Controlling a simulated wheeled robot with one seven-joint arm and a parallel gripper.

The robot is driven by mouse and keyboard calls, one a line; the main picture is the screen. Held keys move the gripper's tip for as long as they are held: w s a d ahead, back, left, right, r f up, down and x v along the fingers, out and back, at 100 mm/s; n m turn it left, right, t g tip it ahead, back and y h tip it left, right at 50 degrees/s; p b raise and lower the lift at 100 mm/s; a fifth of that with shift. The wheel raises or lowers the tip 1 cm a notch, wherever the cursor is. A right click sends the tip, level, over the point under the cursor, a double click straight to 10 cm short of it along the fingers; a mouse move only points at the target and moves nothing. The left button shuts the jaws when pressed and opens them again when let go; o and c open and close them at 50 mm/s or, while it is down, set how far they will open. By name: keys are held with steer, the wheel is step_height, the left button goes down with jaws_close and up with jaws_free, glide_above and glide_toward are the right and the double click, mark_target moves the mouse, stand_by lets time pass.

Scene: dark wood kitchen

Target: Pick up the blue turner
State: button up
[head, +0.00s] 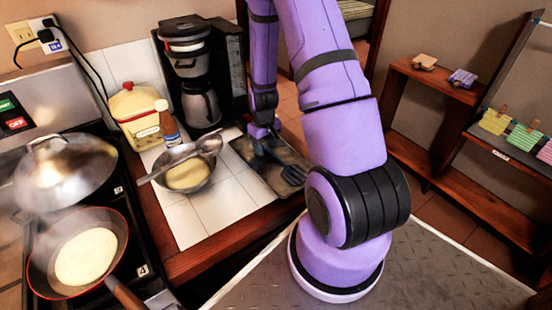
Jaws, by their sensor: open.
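The blue turner (292,176), dark with a slotted head, lies on a dark board (270,187) at the right end of the white tiled counter. Its head points right, near the counter's edge. My gripper (263,135) reaches down over the far part of the board, close to the turner's handle end. The gripper is open. It is small and partly hidden in the picture, so I cannot tell whether its fingers touch or straddle the handle.
A coffee maker (200,85) stands just left of my arm. A bowl with a spoon (187,173), a bottle (166,120) and a yellow canister (137,115) are farther left. A pan (75,255) and a lidded pot (65,170) sit on the stove.

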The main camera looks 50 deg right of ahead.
jaws_close()
steer(key=shift+r, duration=0.15)
